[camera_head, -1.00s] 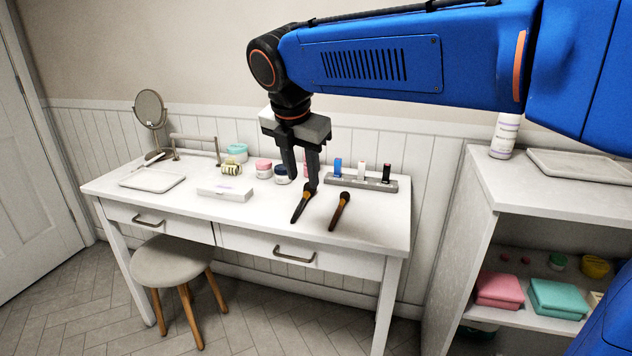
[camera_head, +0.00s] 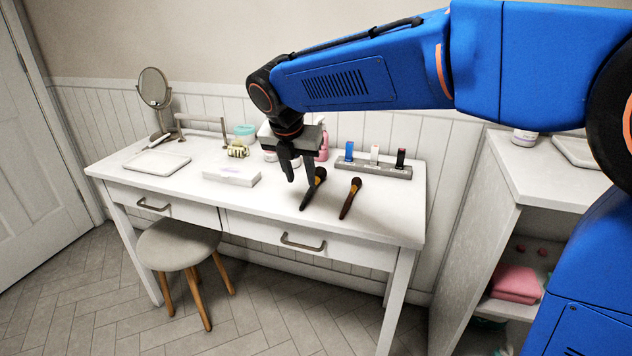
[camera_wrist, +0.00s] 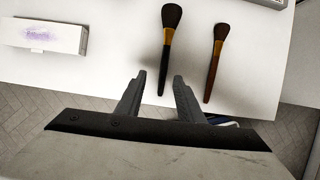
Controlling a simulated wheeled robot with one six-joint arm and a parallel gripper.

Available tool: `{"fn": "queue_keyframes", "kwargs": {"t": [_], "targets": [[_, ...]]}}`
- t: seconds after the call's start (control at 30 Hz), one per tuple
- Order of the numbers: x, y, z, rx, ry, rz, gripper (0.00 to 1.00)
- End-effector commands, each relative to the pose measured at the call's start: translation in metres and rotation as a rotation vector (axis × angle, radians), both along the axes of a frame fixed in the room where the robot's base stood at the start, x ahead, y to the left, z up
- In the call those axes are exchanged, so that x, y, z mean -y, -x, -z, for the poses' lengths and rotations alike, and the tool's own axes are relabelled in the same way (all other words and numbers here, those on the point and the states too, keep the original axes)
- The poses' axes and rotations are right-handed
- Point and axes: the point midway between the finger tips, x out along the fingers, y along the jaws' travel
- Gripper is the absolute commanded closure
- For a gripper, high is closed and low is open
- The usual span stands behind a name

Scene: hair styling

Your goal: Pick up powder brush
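Two makeup brushes lie on the white table. One has a black handle, a gold collar and a full dark head (camera_head: 313,190); it also shows in the wrist view (camera_wrist: 167,45). The other is slimmer with a brown handle (camera_head: 350,198), to its right, and shows in the wrist view (camera_wrist: 215,62). The pictures carry no label saying which is the powder brush. My gripper (camera_head: 300,182) is open and empty near the black-handled brush. In the wrist view the fingertips (camera_wrist: 159,76) appear on either side of the black handle's end. I cannot tell their height above it.
A white box (camera_head: 231,174) lies left of my gripper, and a grey holder (camera_head: 374,165) with lipsticks stands behind the brushes. Jars and a pink bottle (camera_head: 322,146) stand behind my gripper. The table's front edge is close to the brush handles. A shelf (camera_head: 480,240) stands at the right.

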Motion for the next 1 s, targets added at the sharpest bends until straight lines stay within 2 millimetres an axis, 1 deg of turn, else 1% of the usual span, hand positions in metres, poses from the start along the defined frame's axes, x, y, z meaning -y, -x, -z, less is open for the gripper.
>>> {"fn": "queue_keyframes", "kwargs": {"t": [0.07,0.27,0.47,0.6,0.7,0.93,0.97,1.0], "targets": [[0.001,-0.003,0.008,-0.002,0.001,0.001,0.66],[0.004,-0.007,0.017,0.000,0.001,0.000,0.66],[0.015,-0.016,0.039,-0.001,0.001,0.002,0.66],[0.016,-0.022,0.054,-0.002,0.001,0.001,0.66],[0.017,-0.024,0.058,-0.001,-0.001,0.001,0.66],[0.017,-0.024,0.059,0.000,0.000,0.000,0.66],[0.017,-0.024,0.059,0.000,0.000,0.000,0.71],[0.017,-0.024,0.059,0.000,0.000,0.000,0.80]]}}
